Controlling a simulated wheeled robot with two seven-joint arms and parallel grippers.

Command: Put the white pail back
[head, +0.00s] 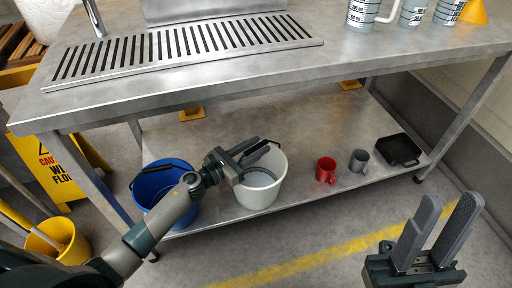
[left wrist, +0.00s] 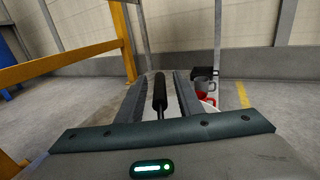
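The white pail (head: 262,196) stands upright on the lower shelf of the steel table, near its front edge, just right of the blue bucket. My left gripper (head: 258,150) is over the pail's rim and hides part of it. In the left wrist view the black handle grip (left wrist: 160,92) lies between the two fingers (left wrist: 160,100), with a gap on each side, so the gripper looks open around it. My right gripper (head: 448,220) is open and empty, in front of the table at the lower right.
The blue bucket (head: 167,188) stands at the shelf's left. A red mug (head: 325,170), a grey mug (head: 358,160) and a black tray (head: 398,150) stand to the right. The tabletop (head: 240,85) overhangs the shelf. A yellow floor sign (head: 50,165) and yellow bucket (head: 58,243) are at left.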

